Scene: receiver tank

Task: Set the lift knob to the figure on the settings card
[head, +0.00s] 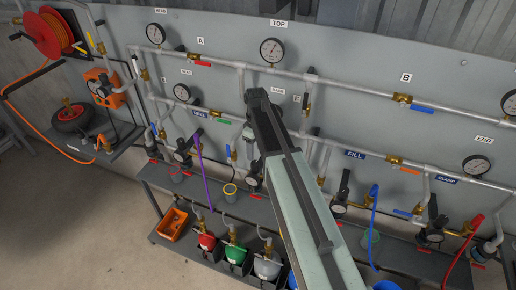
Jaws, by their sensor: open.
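My arm rises from the lower right to the middle of the head view. My gripper (250,132) is at its far end, in front of the grey panel near the lower pipe. The arm's end link covers most of it, so the fingers are hard to make out; nothing shows held in it. I cannot pick out a knob marked lift or a readable settings card. A small white card (277,98) with tiny print is on the panel just right of the arm's end. My arm hides part of the pipework and the shelf.
Gauges such as the one under TOP (272,50) and valves with coloured levers, such as the blue lever (423,108), line the pipes. Signs read SEAL (199,114), FILL (355,155) and CLAMP (447,180). An orange tray (172,224) stands on the lower shelf. Floor at lower left is clear.

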